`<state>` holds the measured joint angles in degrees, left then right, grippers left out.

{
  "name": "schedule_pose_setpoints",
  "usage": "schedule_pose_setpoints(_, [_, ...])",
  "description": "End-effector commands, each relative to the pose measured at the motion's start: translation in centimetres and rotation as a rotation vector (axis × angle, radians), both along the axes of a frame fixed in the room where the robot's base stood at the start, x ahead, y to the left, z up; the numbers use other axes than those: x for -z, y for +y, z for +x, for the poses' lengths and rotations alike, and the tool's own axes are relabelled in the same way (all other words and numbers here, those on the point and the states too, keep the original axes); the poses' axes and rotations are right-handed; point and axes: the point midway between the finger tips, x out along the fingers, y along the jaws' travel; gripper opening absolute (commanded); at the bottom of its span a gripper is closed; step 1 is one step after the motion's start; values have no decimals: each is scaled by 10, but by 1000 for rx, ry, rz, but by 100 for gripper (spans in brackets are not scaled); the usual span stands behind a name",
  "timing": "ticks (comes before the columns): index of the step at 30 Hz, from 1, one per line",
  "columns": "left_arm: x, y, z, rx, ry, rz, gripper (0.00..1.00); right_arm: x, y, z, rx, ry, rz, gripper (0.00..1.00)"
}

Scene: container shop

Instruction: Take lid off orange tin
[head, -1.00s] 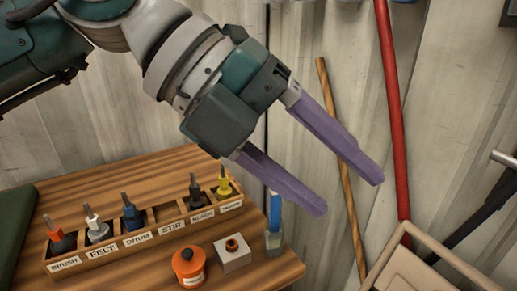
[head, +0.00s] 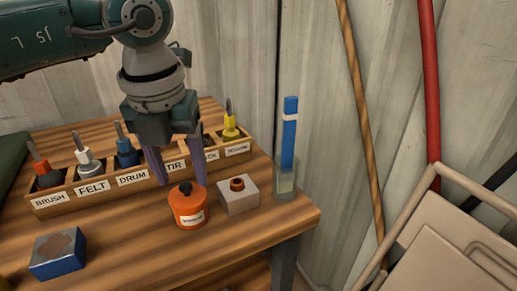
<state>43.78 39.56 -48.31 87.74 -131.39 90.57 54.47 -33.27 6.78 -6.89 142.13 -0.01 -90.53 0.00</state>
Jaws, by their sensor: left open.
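The orange tin (head: 189,213) stands upright on the wooden table, with a white label on its side. Its orange lid (head: 182,194) with a small dark knob (head: 185,187) is on top. My left gripper (head: 180,184) points down with its two purple fingers apart. The fingers are beside and seemingly just behind the tin's top, with the knob showing between them. I cannot tell whether they touch the tin. The gripper holds nothing visible. My right gripper is not in view.
A labelled wooden rack (head: 108,192) with several tools stands behind the tin. A grey block (head: 238,196) is close to its right, then a glass with a blue strip (head: 289,140). A blue block (head: 58,254) lies front left. Bare tabletop (head: 130,235) lies left of the tin.

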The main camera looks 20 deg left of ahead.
Motion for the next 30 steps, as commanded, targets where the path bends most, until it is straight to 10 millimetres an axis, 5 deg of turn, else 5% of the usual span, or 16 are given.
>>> schedule_pose_setpoints(4, [19,0,2,0,1,-3,60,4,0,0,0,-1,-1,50])
schedule_pose_setpoints(12, [21,0,3,2,-1,-2,60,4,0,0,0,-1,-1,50])
schedule_pose_setpoints(27, [21,0,3,2,-1,-2,4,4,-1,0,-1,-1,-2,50])
schedule_pose_setpoints(30, [21,0,3,2,-1,-2,0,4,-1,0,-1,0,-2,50])
